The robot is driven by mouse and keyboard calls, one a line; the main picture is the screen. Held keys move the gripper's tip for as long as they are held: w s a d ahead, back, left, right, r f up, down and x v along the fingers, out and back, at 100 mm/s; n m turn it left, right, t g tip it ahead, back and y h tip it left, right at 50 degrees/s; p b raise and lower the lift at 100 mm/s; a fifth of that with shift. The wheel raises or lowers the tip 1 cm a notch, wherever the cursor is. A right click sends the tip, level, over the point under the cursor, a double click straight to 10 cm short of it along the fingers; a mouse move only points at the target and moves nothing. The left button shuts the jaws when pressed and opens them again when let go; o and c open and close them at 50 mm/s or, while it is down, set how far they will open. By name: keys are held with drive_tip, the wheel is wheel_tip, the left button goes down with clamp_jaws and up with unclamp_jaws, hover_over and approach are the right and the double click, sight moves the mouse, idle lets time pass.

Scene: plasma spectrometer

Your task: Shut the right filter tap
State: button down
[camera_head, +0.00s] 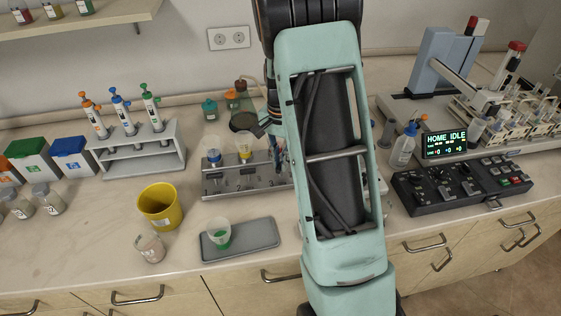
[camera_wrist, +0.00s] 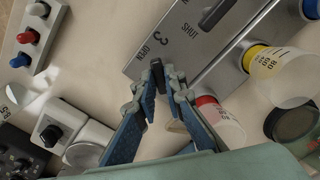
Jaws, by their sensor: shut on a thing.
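The filter stand (camera_head: 220,190) is a grey metal block with numbered taps on its front. It also shows in the wrist view (camera_wrist: 185,75). In the wrist view, my gripper (camera_wrist: 160,74) has its blue fingers closed around the black right filter tap (camera_wrist: 157,78), beside the number 3 and near the word SHUT. The fingers partly cover the tap, so I cannot tell its exact turn. The red-rimmed filter cup (camera_wrist: 215,112) stands close to the fingers. Another black tap (camera_wrist: 216,12) is farther along the stand. In the head view my arm hides the right tap.
A yellow-rimmed filter cup (camera_wrist: 275,62) is beside the red one. A grey tray (camera_head: 262,236) with a green-liquid beaker (camera_head: 219,236) lies in front of the stand. A yellow bin (camera_head: 160,207) is left; a black control box (camera_head: 462,185) is right.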

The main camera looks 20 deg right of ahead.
drive_tip(key=m, duration=0.5)
drive_tip(key=shift+r+m+p, duration=0.1)
drive_tip(key=shift+m+p, duration=0.2)
drive_tip(key=m+p, duration=0.1)
drive_tip(key=m, duration=0.4)
drive_tip(key=shift+m, duration=0.3)
drive_tip(key=c, duration=2)
unclamp_jaws()
wheel_tip(320, 180, up, 12)
drive_tip(key=shift+f, duration=0.1)
